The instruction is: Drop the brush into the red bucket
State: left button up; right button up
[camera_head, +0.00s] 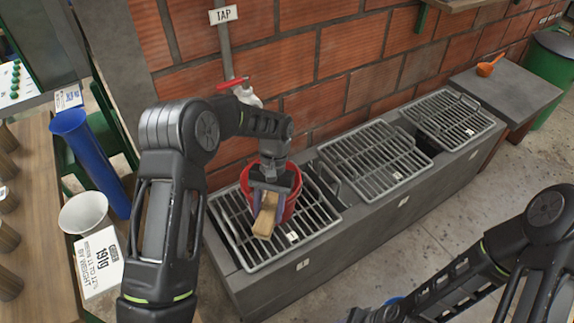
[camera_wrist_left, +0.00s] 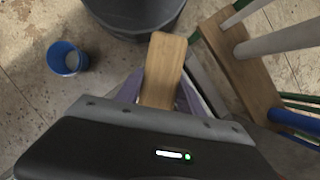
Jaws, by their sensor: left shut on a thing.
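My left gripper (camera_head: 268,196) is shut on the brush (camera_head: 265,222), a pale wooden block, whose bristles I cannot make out. The brush points down and toward me in the head view. In the left wrist view the brush (camera_wrist_left: 163,65) sticks out between the purple-grey fingers. The red bucket (camera_head: 291,204) stands on the left grate, directly behind the gripper and brush, which hide much of it. I cannot tell whether the brush is over its opening. My right arm is at the lower right; its gripper is outside the frame.
The left grate (camera_head: 312,222) is on a long grey bench by the brick wall, below a red-handled tap (camera_head: 234,83). Two more grates extend right. A wooden table with a white cup (camera_head: 84,214) is at left. A blue bucket (camera_wrist_left: 67,60) stands on the floor.

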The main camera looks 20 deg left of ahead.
pick_arm(q)
jog(key=shift+w, duration=0.3)
pick_arm(e)
jog(key=shift+w+a, duration=0.1)
pick_arm(q)
jog(key=shift+s, duration=0.1)
pick_arm(e)
jog(key=shift+o, duration=0.5)
